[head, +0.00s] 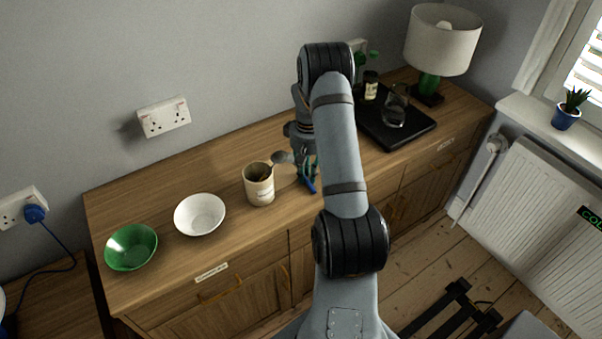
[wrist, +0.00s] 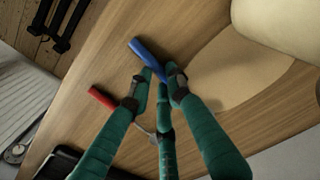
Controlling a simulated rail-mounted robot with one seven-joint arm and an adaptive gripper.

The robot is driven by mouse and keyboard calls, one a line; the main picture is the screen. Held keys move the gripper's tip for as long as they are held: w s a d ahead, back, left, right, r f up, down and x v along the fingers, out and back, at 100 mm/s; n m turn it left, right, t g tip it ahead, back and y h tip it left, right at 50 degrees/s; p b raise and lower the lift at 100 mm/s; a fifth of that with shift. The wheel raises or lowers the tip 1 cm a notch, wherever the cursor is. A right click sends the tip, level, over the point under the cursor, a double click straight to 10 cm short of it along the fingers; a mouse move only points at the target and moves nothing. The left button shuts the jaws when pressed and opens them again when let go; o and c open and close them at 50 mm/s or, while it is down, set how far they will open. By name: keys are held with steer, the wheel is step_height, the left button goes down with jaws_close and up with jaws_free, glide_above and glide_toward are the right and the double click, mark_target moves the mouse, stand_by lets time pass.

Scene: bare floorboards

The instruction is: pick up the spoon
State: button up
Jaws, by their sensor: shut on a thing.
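A blue handle (wrist: 146,56) sits between the fingertips of my gripper (wrist: 158,78) in the wrist view. It also shows in the head view (head: 309,185), below the fingers. A grey rounded spoon bowl (head: 279,158) shows left of the fingers beside the beige pot and lines up with the blue handle, so this looks like the spoon. Its middle is hidden by my fingers. My gripper (head: 306,174) is shut on it, low over the wooden sideboard (head: 235,245). I cannot tell whether the spoon touches the top.
A beige pot (head: 259,190) with utensils stands close left of my gripper. A white bowl (head: 199,214) and green bowl (head: 131,247) stand farther left. A red-handled utensil (wrist: 102,97) lies nearby. A black tray (head: 420,128) with a glass and a lamp (head: 443,40) are right.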

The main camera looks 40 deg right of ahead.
jaws_close()
